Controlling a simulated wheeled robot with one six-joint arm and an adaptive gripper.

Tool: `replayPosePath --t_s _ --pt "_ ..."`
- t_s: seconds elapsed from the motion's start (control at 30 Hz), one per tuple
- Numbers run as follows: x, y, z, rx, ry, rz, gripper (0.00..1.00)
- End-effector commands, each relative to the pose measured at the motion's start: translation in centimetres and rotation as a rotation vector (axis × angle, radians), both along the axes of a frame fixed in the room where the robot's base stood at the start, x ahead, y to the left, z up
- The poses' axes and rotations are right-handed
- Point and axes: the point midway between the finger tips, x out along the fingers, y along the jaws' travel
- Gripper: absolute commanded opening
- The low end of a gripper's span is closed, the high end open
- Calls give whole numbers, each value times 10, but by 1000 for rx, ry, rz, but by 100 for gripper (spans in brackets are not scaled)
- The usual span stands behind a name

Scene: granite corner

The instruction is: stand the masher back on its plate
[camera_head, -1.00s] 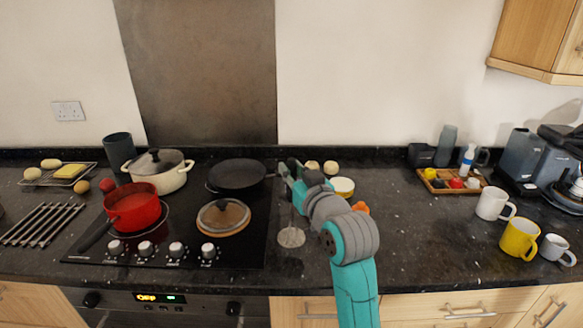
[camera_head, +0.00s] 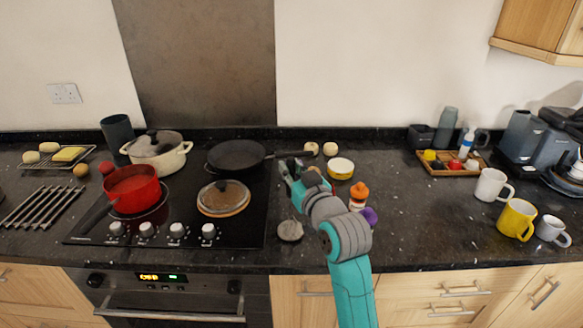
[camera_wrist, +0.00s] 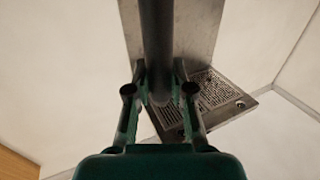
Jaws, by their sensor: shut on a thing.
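My gripper (camera_head: 290,168) is in front of the counter's right-hand clear part, right of the hob; its fingers also show in the wrist view (camera_wrist: 160,92). They are shut on the masher's dark handle (camera_wrist: 157,45), whose rounded end sits between the fingertips. In the head view, a round grey disc (camera_head: 290,231) shows below the gripper and looks like the masher's head. Its height above the counter is hard to tell. I cannot make out a separate plate; my arm or the disc may hide it.
The hob holds a black pan (camera_head: 235,156), a lid (camera_head: 223,197), a red pot (camera_head: 132,190) and a cream pot (camera_head: 158,155). Right of my arm are a yellow bowl (camera_head: 341,169), an orange-topped item (camera_head: 358,196) and a purple thing (camera_head: 370,216). Mugs (camera_head: 517,219) stand far right.

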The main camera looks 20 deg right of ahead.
Motion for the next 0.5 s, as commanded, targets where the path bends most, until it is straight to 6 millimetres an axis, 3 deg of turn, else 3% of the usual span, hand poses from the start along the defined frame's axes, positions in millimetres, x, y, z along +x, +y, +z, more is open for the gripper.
replayPosePath --t_s 0.5 --pt "0 0 -3 0 0 0 0"
